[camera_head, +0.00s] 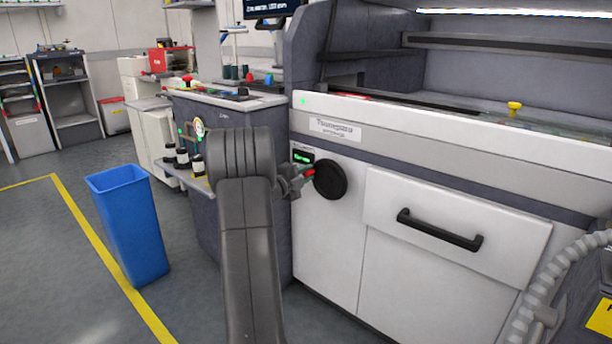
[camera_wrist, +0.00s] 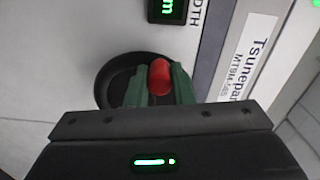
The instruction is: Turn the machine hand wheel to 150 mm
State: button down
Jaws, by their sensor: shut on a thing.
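The black round hand wheel (camera_head: 331,180) is on the white front panel of the machine (camera_head: 330,228), left of a drawer handle. A small red knob (camera_head: 309,173) sits at the wheel's left side. My gripper (camera_head: 303,177) is at the wheel and shut on this knob. In the wrist view the red knob (camera_wrist: 160,77) is between the green fingers, in front of the black wheel (camera_wrist: 113,82). A small display with green digits (camera_head: 303,156) is just above the wheel. It is cut off in the wrist view (camera_wrist: 167,10), so I cannot read the value.
A black drawer handle (camera_head: 440,230) sticks out to the right of the wheel. A grey ribbed hose (camera_head: 560,280) is at lower right. A blue bin (camera_head: 128,222) stands on the floor at left, near a yellow line (camera_head: 92,238). Floor left of the line is clear.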

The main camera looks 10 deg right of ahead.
jog(key=c, duration=1.3)
grip_release()
jog(key=shift+o, duration=0.2)
jog(key=p+v, duration=0.3)
jog(key=v, duration=1.1)
jog(key=shift+d, duration=0.15)
jog(key=b+x, duration=0.3)
jog(key=x, duration=1)
jog(key=shift+w+d, duration=0.3)
jog(key=shift+a, duration=0.1)
